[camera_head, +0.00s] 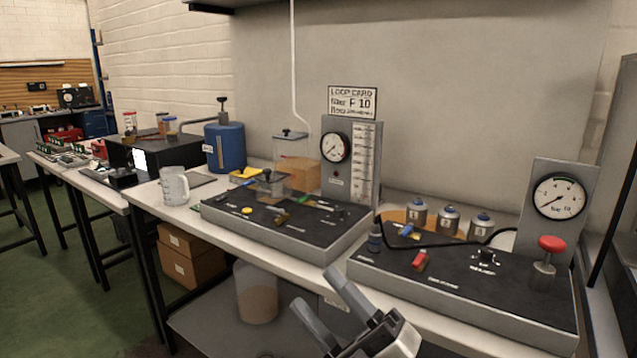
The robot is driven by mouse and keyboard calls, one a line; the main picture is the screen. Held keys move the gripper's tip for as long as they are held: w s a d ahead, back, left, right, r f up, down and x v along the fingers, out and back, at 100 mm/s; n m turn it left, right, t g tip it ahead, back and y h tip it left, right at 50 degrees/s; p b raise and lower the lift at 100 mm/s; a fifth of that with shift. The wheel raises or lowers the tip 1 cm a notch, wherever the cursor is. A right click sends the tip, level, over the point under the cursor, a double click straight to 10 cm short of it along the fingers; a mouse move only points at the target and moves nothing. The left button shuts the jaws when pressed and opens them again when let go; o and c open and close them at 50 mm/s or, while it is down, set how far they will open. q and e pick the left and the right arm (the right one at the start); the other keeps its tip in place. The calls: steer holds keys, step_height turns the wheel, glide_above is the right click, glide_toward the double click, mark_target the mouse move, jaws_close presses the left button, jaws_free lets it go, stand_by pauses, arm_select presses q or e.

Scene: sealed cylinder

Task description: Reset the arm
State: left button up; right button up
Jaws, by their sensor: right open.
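My right gripper (333,312) shows at the bottom centre of the head view, in front of the bench's front edge and below the bench top. Its two grey fingers point up and to the left and stand apart, with nothing between them. It touches nothing that I can see. The rest of the right arm is mostly out of the frame. My left gripper is not in view.
The white bench (165,211) carries a black-topped panel (290,222) with a gauge and a right panel (450,282) with a red knob (551,244). Several small cylinders (448,219) stand behind it. A clear jug (174,186) stands left. A lower shelf holds a container (256,292).

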steer(key=s+d+f+m+h, duration=0.1)
steer(key=d+f+m+h, duration=0.3)
steer(key=f+m+h, duration=0.4)
steer(key=s+d+f+m+h, duration=0.1)
steer(key=d+f+m+h, duration=0.4)
steer(key=f+m, duration=0.45)
steer(key=s+d+f+m+g+h, duration=0.1)
steer(key=s+d+f+m+g, duration=0.1)
steer(key=s+f, duration=0.3)
steer(key=s+d+f+m+g+h, duration=0.2)
steer(key=s+f+m, duration=0.1)
steer(key=s+f, duration=0.3)
step_height(320, 180, down, 3)
steer(key=shift+d+r+g, duration=0.2)
steer(key=shift+g, duration=0.2)
